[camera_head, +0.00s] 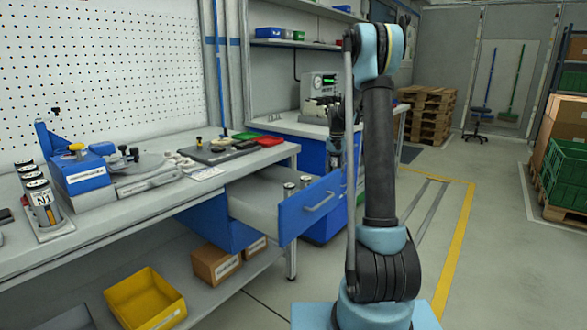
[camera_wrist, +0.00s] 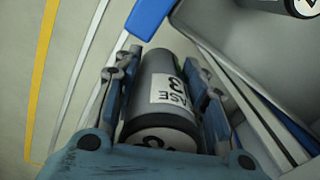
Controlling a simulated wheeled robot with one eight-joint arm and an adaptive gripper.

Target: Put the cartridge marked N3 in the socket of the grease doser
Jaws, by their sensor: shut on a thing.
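My gripper (camera_wrist: 163,75) is shut on a grey cylindrical cartridge (camera_wrist: 172,72), one finger on each side. Its white label shows "ASE" and a "3"; the rest is turned away. A dark band and a marked end face lie toward the palm. In the head view my arm mostly hides the gripper and the held cartridge, near the open drawer (camera_head: 259,205). Two cartridges (camera_head: 289,190) stand in that drawer. A blue unit with a yellow knob (camera_head: 77,149) stands on the bench; its label is too small to read, so I cannot tell if it is the grease doser.
A rack of several cartridges, one marked N1 (camera_head: 42,197), stands at the bench's left. Flat tools and a red tray (camera_head: 269,141) lie at the bench's right. The drawer juts into the room. A yellow bin (camera_head: 146,300) sits below.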

